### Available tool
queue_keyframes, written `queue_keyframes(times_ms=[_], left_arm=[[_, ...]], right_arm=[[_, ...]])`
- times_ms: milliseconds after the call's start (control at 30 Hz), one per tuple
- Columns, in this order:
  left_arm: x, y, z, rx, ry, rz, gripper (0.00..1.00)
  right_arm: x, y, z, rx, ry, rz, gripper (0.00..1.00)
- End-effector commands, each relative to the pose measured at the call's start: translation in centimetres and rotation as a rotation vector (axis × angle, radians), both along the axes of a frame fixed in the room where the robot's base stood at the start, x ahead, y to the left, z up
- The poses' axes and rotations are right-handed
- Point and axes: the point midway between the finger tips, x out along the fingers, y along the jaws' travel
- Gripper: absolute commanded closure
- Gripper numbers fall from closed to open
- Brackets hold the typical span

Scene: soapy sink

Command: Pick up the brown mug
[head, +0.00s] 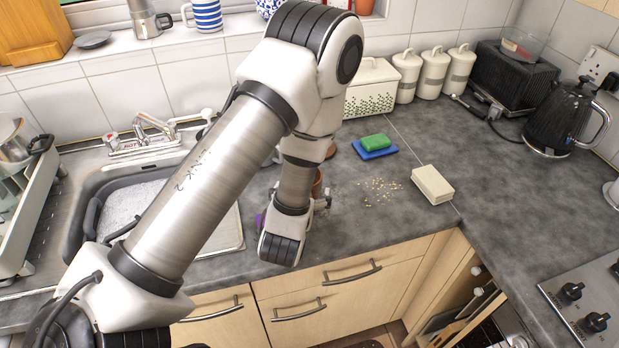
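My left arm crosses the view from the lower left, and its wrist hangs over the counter in the middle. Only a small part of my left gripper (326,202) shows beside the wrist, and its fingers are too hidden to tell open from shut. A brown piece, possibly the brown mug (318,184), shows just right of the wrist and is mostly hidden by it. I cannot tell whether the gripper touches it. Another brown bit (331,150) shows behind the arm. My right gripper is not in view.
A green sponge (375,142) lies on a blue one (376,153). Crumbs (380,188) and a cream block (432,185) lie right of the arm. The soapy sink (130,200) is left. A kettle (560,122) and toaster (515,75) stand back right. The right counter is mostly clear.

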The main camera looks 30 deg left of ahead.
Motion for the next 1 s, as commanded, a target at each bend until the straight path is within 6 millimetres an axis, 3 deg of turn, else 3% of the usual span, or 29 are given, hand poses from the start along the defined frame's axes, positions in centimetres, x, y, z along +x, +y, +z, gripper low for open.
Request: queue_keyframes(times_ms=[233,367,567,633,767,800,1000], left_arm=[[3.3,1.7,-0.8,-0.001,-0.001,0.004,0.0],[4.9,2.3,-1.9,0.0,-0.001,0.001,0.0],[5.0,2.3,-2.2,0.001,0.0,0.0,0.0],[5.0,2.3,-2.2,0.001,0.0,0.0,0.18],[5.0,2.3,-2.2,0.001,0.0,0.0,0.64],[5.0,2.3,-2.2,0.001,0.0,0.0,0.69],[5.0,2.3,-2.2,0.001,0.0,0.0,0.69]], right_arm=[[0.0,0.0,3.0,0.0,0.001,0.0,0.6],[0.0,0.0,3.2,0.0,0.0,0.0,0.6],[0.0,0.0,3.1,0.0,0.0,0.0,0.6],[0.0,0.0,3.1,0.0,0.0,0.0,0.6],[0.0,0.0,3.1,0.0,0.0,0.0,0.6],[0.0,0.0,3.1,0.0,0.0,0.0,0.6],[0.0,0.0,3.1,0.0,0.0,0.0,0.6]])
